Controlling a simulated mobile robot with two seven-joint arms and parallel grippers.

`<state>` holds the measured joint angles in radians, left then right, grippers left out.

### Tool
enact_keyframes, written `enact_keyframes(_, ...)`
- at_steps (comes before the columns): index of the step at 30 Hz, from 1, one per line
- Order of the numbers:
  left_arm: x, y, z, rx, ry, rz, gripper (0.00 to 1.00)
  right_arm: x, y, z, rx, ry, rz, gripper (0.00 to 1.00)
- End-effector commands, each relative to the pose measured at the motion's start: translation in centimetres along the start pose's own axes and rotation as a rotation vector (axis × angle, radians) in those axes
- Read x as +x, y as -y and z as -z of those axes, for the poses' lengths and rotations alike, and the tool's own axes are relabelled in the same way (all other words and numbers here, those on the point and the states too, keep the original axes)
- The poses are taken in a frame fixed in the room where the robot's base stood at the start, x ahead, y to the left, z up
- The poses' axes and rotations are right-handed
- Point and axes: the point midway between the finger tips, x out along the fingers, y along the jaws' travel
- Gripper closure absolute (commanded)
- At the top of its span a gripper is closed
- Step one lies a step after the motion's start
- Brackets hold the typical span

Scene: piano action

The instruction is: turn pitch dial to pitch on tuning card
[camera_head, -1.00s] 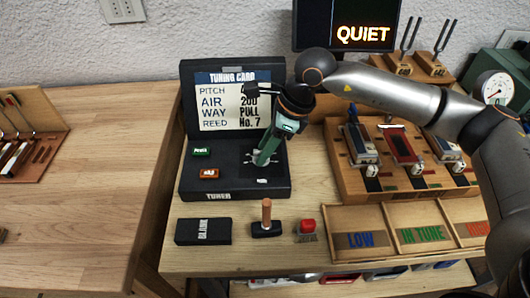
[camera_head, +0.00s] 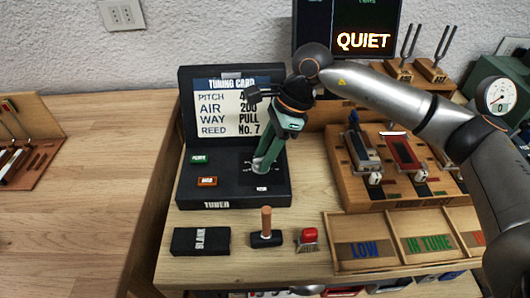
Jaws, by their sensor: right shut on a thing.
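The black tuner (camera_head: 215,188) stands on the wooden bench with its lid up. The tuning card (camera_head: 205,130) in the lid reads PITCH, AIR 200, WAY PULL and REED No. 7. The pitch number starts with 4, and my right arm hides the rest. My right gripper (camera_head: 262,164), green and black, points down at the right part of the tuner's top. It is shut on the pitch dial (camera_head: 260,170), which it mostly hides. I cannot read where the dial points. My left gripper is not in view.
On the tuner are a green button (camera_head: 200,159) and an orange button (camera_head: 207,182). Labelled trays (camera_head: 365,250) lie right. A screen (camera_head: 363,40) reads QUIET.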

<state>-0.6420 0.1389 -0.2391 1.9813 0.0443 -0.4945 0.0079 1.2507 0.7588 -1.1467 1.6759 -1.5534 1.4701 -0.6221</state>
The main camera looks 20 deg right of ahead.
Motion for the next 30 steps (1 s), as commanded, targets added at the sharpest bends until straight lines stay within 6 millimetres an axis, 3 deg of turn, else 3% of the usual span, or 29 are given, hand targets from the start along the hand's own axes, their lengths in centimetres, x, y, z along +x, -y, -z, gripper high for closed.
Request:
enact_keyframes(2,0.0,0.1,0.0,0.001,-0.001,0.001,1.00,0.0,0.0,-0.1,-0.002,0.001,0.001,1.00)
enact_keyframes(3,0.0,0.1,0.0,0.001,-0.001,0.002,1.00,0.0,0.0,-0.1,-0.002,0.001,0.001,0.56)
enact_keyframes(10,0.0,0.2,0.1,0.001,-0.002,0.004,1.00,0.0,0.0,-0.1,-0.001,0.001,0.001,0.30)
enact_keyframes(20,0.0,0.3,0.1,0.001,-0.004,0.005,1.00,-0.4,0.0,0.0,0.000,0.001,0.002,0.30)
enact_keyframes(23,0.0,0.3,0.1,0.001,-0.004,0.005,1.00,-1.6,0.1,-0.1,-0.001,0.001,0.005,0.30)
enact_keyframes(30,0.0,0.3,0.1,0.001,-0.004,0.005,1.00,-6.8,0.1,-0.1,0.000,0.002,0.006,0.30)
